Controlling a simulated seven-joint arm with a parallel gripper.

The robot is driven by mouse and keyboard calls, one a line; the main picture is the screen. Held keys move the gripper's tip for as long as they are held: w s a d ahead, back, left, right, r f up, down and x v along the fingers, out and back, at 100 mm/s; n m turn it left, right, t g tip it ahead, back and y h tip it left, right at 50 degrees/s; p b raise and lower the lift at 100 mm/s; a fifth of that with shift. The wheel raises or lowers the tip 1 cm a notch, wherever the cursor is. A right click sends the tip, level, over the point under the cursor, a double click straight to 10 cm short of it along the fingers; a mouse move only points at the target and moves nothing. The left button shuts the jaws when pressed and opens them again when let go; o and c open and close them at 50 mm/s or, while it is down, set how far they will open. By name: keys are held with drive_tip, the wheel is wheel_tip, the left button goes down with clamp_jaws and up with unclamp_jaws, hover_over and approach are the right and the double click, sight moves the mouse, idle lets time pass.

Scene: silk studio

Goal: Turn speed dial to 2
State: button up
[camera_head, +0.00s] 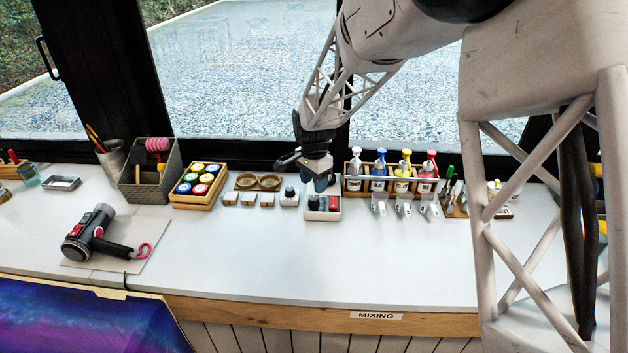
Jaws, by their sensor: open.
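A small white control box (334,215) stands on the counter near the middle, with dark knobs (314,203) and a red part (333,203) on top. A smaller white unit (289,199) with a dark knob stands just left of it. I cannot tell which knob is the speed dial, and no numbers or pointer can be read. My gripper (306,174) is open, reaching down from above over the back of the control box, near its knobs. Whether it touches anything cannot be told.
A rack of colored bottles (353,184) stands close at the right. A grey bin (136,190) and a dryer-like tool (89,232) are farther left. The front counter (330,260) is clear.

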sight(314, 198)
drive_tip(key=shift+f, duration=0.15)
idle(0.3)
drive_tip(key=shift+f, duration=2.35)
drive_tip(key=n, duration=0.6)
drive_tip(key=shift+n, duration=0.3)
drive_tip(key=n, duration=0.7)
drive_tip(key=c, duration=0.7)
